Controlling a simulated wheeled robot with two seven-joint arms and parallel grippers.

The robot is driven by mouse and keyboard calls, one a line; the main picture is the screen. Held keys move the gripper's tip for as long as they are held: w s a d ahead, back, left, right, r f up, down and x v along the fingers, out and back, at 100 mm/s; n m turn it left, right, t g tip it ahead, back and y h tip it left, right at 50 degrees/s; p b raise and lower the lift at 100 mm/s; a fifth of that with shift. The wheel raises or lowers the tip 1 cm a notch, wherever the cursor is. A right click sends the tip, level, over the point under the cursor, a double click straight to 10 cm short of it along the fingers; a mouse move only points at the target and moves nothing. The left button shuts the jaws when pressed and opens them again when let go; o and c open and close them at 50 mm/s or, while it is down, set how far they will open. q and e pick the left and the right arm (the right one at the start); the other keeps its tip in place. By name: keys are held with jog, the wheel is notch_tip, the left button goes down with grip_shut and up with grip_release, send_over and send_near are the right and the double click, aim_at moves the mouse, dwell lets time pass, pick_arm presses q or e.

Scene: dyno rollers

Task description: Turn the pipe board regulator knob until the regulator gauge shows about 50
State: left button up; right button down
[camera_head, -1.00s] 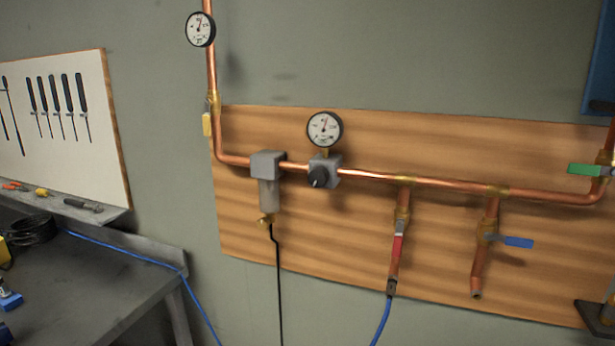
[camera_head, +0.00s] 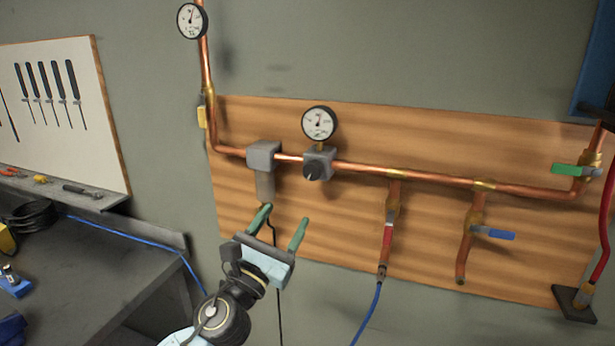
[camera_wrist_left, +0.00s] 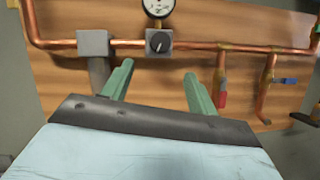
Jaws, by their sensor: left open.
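The regulator knob (camera_head: 312,171) is a black dial with a pale mark on a grey block on the copper pipe. The white regulator gauge (camera_head: 319,123) stands just above it; its needle points roughly upward, but the numbers are too small to read. My left gripper (camera_head: 283,226) is open and empty, with green fingers, below and left of the knob and apart from it. In the left wrist view the knob (camera_wrist_left: 158,42) shows beyond and above the gap between the fingers (camera_wrist_left: 157,78), with the gauge (camera_wrist_left: 158,7) cut off at the top. My right gripper is not in view.
A grey filter block (camera_head: 263,154) sits left of the regulator, its bowl partly behind my gripper. Red (camera_head: 386,247), blue (camera_head: 494,234) and green (camera_head: 570,170) valve handles are to the right. A second gauge (camera_head: 192,21) is at upper left. A workbench (camera_head: 110,270) stands at lower left.

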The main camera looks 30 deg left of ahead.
aim_at(310, 176)
pick_arm(q)
jog(key=p+x, duration=0.2)
jog(key=x, duration=0.9)
jog(key=shift+w+r+p, duration=0.1)
jog(key=shift+w+p, duration=0.15)
jog(key=shift+p, duration=0.1)
jog(key=c, duration=1)
jog(key=shift+n, duration=0.3)
